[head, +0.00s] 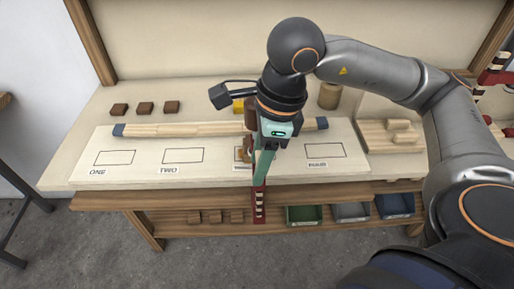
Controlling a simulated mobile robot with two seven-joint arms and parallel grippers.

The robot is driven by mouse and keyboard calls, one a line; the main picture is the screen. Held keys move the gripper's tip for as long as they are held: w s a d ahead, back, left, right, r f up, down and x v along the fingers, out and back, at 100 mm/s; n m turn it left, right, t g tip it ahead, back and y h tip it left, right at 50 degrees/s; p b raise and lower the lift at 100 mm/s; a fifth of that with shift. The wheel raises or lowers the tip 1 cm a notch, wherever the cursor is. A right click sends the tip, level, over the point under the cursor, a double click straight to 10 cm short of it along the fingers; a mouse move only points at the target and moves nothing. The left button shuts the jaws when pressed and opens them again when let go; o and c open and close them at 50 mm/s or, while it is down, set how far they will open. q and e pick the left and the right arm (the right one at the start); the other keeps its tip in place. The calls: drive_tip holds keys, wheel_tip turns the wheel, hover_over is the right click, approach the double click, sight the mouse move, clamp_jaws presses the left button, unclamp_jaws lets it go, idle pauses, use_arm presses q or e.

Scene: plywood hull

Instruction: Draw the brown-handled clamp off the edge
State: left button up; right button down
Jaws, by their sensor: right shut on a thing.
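The clamp (259,205) shows as a red bar with pale marks, hanging down in front of the bench's front edge. A brown part (244,152) shows just left of my gripper and may be its handle; most of the clamp's upper part is hidden behind the gripper. My right gripper (261,178) comes down from above, its green fingers shut on the clamp at the front edge. Whether the clamp still touches the board (210,173) cannot be told. My left gripper is out of view.
A long wooden strip (190,130) with blue ends lies on the board behind the gripper. Several brown blocks (145,107) stand at the back left. Green (304,215), grey (350,211) and blue (394,205) bins sit on the lower shelf. Clamps (496,77) hang at far right.

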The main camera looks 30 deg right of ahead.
drive_tip(key=shift+s+a+r, duration=0.1)
drive_tip(key=shift+s+a, duration=0.55)
drive_tip(key=shift+s, duration=0.35)
drive_tip(key=shift+s+a, duration=0.6)
drive_tip(key=shift+s, duration=0.4)
drive_tip(key=shift+b, duration=0.4)
